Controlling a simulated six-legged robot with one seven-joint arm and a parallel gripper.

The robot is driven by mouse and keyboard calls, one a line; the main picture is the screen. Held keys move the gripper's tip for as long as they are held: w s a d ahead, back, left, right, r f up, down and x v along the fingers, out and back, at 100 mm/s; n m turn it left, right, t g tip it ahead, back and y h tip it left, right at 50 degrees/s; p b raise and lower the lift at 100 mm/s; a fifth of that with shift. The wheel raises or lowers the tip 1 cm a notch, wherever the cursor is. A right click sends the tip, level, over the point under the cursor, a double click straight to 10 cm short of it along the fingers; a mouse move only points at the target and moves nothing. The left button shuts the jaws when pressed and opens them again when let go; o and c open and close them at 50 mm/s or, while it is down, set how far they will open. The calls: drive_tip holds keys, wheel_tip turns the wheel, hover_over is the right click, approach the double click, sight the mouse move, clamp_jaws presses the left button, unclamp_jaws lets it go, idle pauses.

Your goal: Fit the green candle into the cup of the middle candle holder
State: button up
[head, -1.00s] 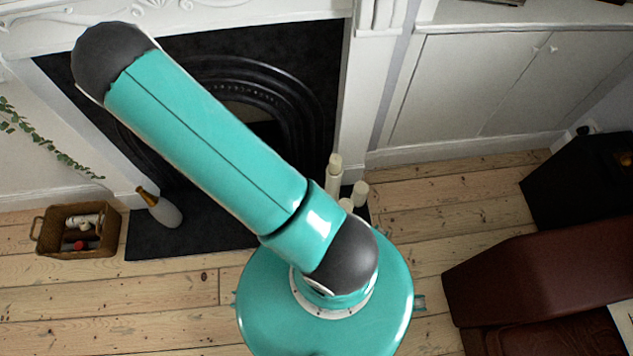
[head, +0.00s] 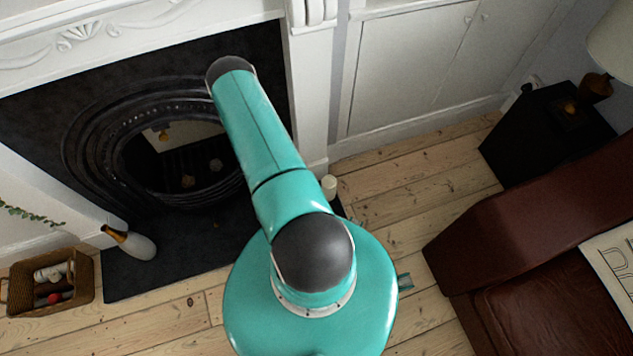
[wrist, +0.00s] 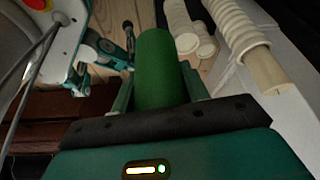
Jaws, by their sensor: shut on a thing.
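My gripper (wrist: 158,92) is shut on the green candle (wrist: 155,58) in the wrist view. The candle is a plain green cylinder and stands out past the fingers, toward the top of the picture. Pale ribbed columns, which look like candle holders, lie beyond and to the right: a large one (wrist: 243,38) and a smaller one (wrist: 187,28). The candle shows apart from them in the picture. I cannot tell which holder is the middle one, and no cup is clear. In the head view my arm hides my gripper and the candle. One pale cylinder (head: 329,187) shows beside the arm.
A dark fireplace (head: 165,165) with a black hearth stands ahead. A bottle (head: 130,243) and a wicker basket (head: 83,280) are at the left. A brown leather seat (head: 520,220) and a black box (head: 545,135) are at the right. Bare floorboards (head: 415,170) lie between.

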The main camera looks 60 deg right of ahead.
drive_tip(key=shift+s+d+f, duration=0.2)
drive_tip(key=shift+s+d, duration=0.05)
drive_tip(key=d+f, duration=0.3)
drive_tip(key=d, duration=0.1)
drive_tip(key=s+d+f, duration=0.1)
drive_tip(key=d+f, duration=0.2)
drive_tip(key=d, duration=0.1)
drive_tip(key=d+f, duration=0.3)
drive_tip(key=d, duration=0.2)
drive_tip(key=shift+s+f, duration=0.15)
drive_tip(key=shift+s, duration=0.25)
drive_tip(key=shift+d+f, duration=0.15)
drive_tip(key=shift+f, duration=1.55)
drive_tip(key=shift+f, duration=0.15)
drive_tip(key=o, duration=1.2)
drive_tip(key=v, duration=1.2)
